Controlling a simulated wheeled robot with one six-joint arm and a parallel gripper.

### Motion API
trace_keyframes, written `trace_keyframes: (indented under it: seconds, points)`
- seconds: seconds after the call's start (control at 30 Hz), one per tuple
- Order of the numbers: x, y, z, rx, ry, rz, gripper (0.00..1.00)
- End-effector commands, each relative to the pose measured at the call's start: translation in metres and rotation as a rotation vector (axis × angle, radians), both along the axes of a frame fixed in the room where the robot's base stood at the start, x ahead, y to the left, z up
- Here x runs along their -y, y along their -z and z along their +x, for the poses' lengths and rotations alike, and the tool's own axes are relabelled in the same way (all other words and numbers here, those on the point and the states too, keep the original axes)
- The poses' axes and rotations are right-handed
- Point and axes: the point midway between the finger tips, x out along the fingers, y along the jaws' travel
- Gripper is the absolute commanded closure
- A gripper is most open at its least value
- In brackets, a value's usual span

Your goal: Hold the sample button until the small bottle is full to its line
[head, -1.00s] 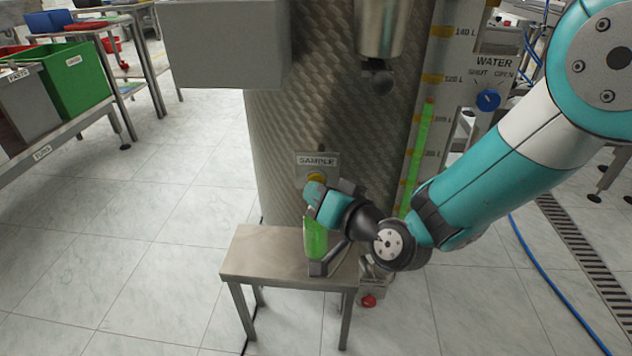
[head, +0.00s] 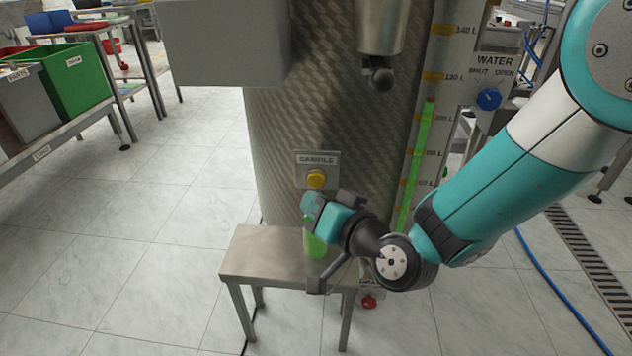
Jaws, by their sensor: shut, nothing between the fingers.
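The yellow sample button (head: 317,179) sits below the SAMPLE label (head: 317,159) on the tank and shows in full. My gripper (head: 312,207) is shut and empty. Its tip is in front of the tank, below and apart from the button in the picture. The small bottle (head: 314,243) stands on the steel stand (head: 255,258) below the button and looks green. My gripper and wrist cover its upper part and right side, so I cannot see its line or its fill level.
The tank (head: 290,120) has a green sight gauge (head: 421,150) at its right. A blue WATER knob (head: 489,98) is farther right. A grey box (head: 222,45) and a steel outlet (head: 381,25) are above. A blue hose (head: 560,285) lies on the floor.

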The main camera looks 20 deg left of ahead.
Motion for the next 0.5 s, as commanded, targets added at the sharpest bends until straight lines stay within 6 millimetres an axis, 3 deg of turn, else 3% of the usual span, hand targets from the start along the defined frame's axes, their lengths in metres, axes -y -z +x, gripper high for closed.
trace_keyframes:
  seconds: [0.3, 0.5]
  points:
    - [0.007, 0.001, -0.031, 0.000, -0.001, -0.001, 1.00]
    - [0.009, 0.000, -0.037, 0.000, 0.000, 0.000, 1.00]
